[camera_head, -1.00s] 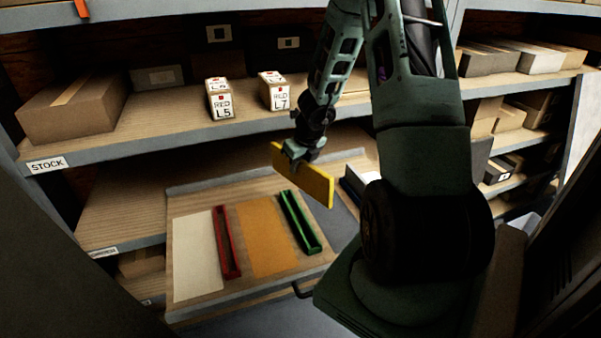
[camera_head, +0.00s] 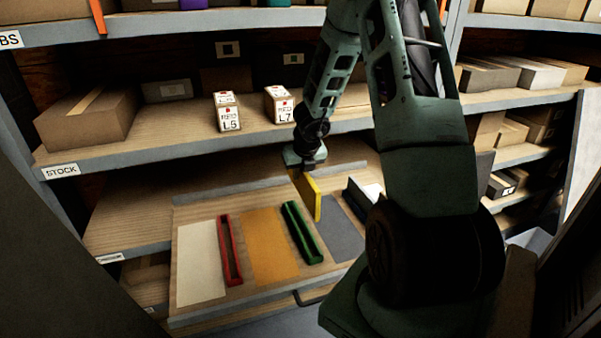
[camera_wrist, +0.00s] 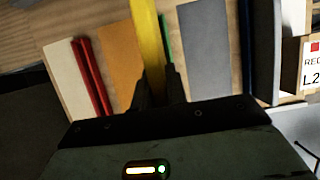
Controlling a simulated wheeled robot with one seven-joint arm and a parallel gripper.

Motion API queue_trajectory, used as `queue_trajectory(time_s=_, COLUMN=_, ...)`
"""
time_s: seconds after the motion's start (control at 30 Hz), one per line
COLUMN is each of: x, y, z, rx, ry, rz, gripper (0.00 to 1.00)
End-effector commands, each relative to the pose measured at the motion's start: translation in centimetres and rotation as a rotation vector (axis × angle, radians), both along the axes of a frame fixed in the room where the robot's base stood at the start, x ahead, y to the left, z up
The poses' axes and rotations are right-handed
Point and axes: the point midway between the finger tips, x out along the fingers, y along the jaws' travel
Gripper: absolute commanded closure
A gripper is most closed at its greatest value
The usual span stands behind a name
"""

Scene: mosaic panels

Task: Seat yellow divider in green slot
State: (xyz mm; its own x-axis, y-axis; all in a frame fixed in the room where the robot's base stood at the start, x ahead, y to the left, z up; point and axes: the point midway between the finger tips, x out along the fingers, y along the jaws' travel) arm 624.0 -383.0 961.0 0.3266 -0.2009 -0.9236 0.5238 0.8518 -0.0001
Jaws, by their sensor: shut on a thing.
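My gripper (camera_head: 306,166) is shut on the yellow divider (camera_head: 308,195), a flat upright plate hanging below the fingers. In the wrist view the yellow divider (camera_wrist: 147,40) runs up from between my fingertips (camera_wrist: 156,82). The green slot (camera_head: 302,233) is a narrow channel on the wooden drawer board. The divider is above and close to the right of the green slot's far end in the head view; I cannot tell how large the gap is. In the wrist view the divider and fingers hide most of the green slot (camera_wrist: 166,38).
A red slot (camera_head: 230,250) lies left of an orange panel (camera_head: 268,245), with a cream panel (camera_head: 200,262) at far left. A grey panel (camera_head: 335,232) lies right of the green slot. Two RED boxes (camera_head: 228,112) stand on the shelf above (camera_head: 180,138).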

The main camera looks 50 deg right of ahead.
Motion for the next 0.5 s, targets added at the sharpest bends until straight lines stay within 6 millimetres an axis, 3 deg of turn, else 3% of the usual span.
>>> queue_trajectory(time_s=0.5, x=0.0, y=0.0, z=-4.7, rx=0.000, ry=-0.001, rz=0.001, gripper=1.00)
